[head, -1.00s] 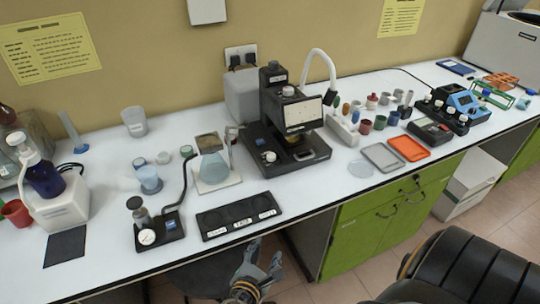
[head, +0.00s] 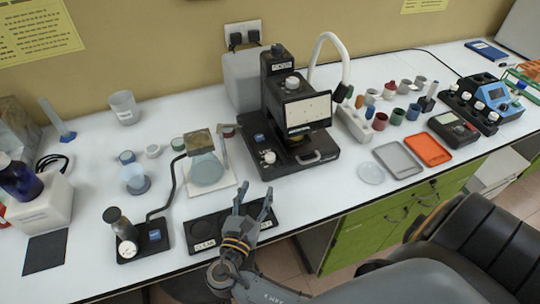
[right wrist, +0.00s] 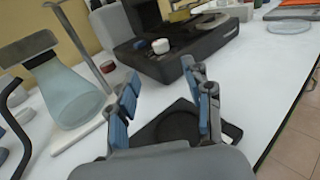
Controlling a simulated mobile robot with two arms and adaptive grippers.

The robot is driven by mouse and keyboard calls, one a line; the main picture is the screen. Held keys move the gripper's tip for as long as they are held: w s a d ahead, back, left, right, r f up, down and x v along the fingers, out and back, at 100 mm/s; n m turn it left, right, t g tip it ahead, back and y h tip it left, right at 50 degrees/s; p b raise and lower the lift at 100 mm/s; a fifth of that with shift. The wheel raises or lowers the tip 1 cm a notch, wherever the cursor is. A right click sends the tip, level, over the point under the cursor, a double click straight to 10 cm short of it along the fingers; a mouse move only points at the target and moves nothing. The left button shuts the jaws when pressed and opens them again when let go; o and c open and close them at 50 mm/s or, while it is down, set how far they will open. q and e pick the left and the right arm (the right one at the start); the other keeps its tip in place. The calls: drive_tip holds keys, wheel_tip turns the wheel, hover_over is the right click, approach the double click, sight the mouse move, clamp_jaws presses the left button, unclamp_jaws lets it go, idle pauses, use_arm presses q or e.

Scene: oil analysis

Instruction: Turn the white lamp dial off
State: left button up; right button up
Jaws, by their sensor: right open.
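A white dial (head: 268,157) sits on the front left of the black instrument's base (head: 310,158). The white dial also shows in the right wrist view (right wrist: 161,46), beyond my fingertips. A white gooseneck lamp (head: 324,42) rises behind the instrument; I cannot make out a dial on it. My right gripper (head: 255,200) is open and empty, in front of the instrument and apart from the dial. It also shows in the right wrist view (right wrist: 161,80), fingers spread. My left gripper is out of view.
A black labelled tray (head: 207,227) lies below my right gripper. A flask (head: 207,168) on a white plate stands left of the instrument. A grey tray (head: 398,159) and an orange tray (head: 428,149) lie to the right.

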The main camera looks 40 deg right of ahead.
sight(269, 160)
drive_tip(key=x, duration=0.2)
drive_tip(key=p+x, duration=0.1)
drive_tip(key=x, duration=0.2)
drive_tip(key=shift+w+d+r, duration=0.15)
drive_tip(key=shift+d+r, duration=0.05)
drive_tip(key=shift+r, duration=0.05)
drive_tip(key=p+x, duration=0.1)
drive_tip(key=x, duration=0.3)
drive_tip(key=shift+w+d+f, duration=0.15)
drive_tip(key=shift+w+d, duration=0.3)
drive_tip(key=shift+d, duration=0.05)
drive_tip(key=shift+w+d+f, duration=0.1)
drive_tip(key=shift+w+d, duration=0.15)
drive_tip(key=shift+d, duration=0.1)
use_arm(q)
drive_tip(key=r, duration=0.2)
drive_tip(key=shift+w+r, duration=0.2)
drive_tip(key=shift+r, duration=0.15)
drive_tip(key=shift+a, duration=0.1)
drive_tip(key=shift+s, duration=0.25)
use_arm(e)
clamp_jaws()
